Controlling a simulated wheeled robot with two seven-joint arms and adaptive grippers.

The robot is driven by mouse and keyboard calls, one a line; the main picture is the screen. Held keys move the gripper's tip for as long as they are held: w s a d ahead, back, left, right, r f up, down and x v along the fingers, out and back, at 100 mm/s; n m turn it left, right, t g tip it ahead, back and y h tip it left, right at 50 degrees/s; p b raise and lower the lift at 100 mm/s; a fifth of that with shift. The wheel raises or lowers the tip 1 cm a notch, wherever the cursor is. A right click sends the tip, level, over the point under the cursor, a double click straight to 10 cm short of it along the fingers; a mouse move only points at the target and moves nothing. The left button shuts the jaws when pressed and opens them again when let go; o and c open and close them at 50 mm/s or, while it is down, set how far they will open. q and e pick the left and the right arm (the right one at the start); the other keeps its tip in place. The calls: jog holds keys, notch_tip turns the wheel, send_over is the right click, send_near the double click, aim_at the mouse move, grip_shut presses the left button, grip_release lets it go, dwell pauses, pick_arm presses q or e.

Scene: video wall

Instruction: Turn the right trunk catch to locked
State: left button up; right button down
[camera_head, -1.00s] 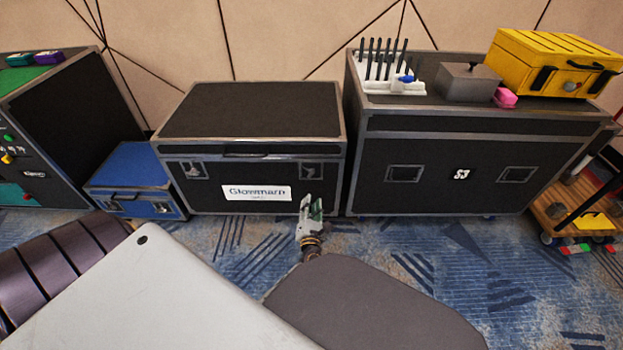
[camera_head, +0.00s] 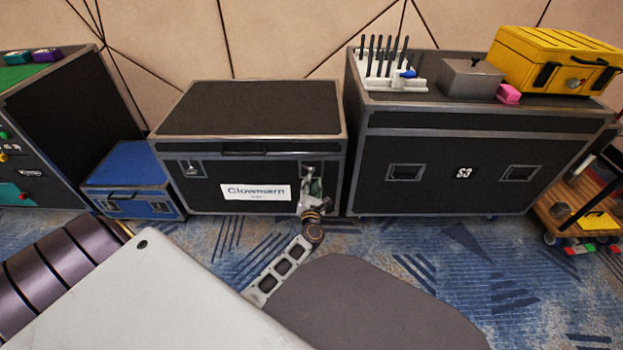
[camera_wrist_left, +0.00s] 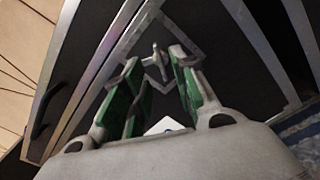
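The black trunk (camera_head: 245,112) with grey metal edges and a white label stands closed against the wall. Its left catch (camera_head: 190,169) is in plain view. Its right catch (camera_head: 305,168) is partly hidden behind my left gripper (camera_head: 315,186), which is up at the trunk's front. In the left wrist view, my left gripper (camera_wrist_left: 157,62) is open, with green-padded fingers apart. The right catch's small grey turning piece (camera_wrist_left: 156,50) shows between and just beyond the fingertips, inside its metal plate. I cannot tell whether the fingers touch it. My right gripper is not in view.
A blue case (camera_head: 128,166) stands left of the trunk. A large black case (camera_head: 440,190) stands close on its right, carrying a yellow box (camera_head: 553,62), a grey box and a pen rack. Patterned carpet in front is clear.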

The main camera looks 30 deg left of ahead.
aim_at(311, 172)
pick_arm(q)
jog(key=shift+b+x, duration=0.65)
jog(key=shift+x, duration=1.7)
grip_shut()
